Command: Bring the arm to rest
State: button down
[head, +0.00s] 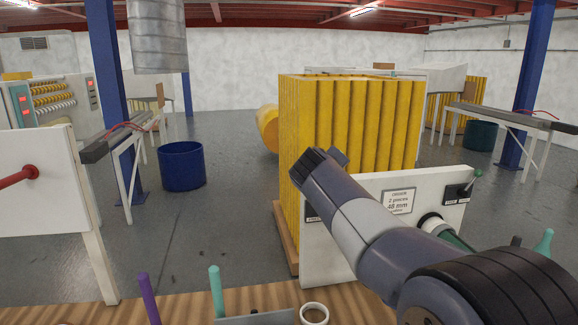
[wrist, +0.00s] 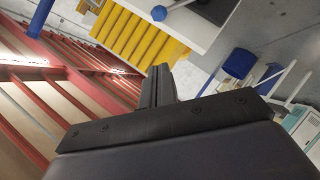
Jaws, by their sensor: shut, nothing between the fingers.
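My arm reaches up from the lower right of the head view, in front of a white panel (head: 345,200). My gripper (head: 325,158) is at its far end, raised in front of the stacked yellow material and touching nothing that I can see. In the wrist view my gripper (wrist: 158,84) shows its dark fingers together, with nothing between them. The wrist view is tilted and takes in the red roof beams and the yellow stack.
The yellow stack (head: 350,125) stands on a pallet behind the panel. A wooden bench (head: 180,308) runs along the front, with a purple peg (head: 149,300), a green peg (head: 216,292) and a pale ring (head: 313,313). A blue bin (head: 181,167) stands on open floor at left.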

jog(key=f+p+x, duration=0.1)
jog(key=p+x, duration=0.1)
jog(key=x, duration=0.7)
jog(key=s+a+f+n+t+h+p, duration=0.1)
jog(key=a+f+n+t+h+p, duration=0.1)
jog(key=a+f+n+t, duration=0.4)
jog(key=shift+s+a+n+h+p, duration=0.3)
jog(key=shift+a+n+h, duration=0.4)
jog(key=shift+a+n, duration=1.05)
jog(key=shift+d+f+n, duration=0.15)
jog(key=shift+d+n, duration=0.3)
jog(key=shift+d, duration=0.05)
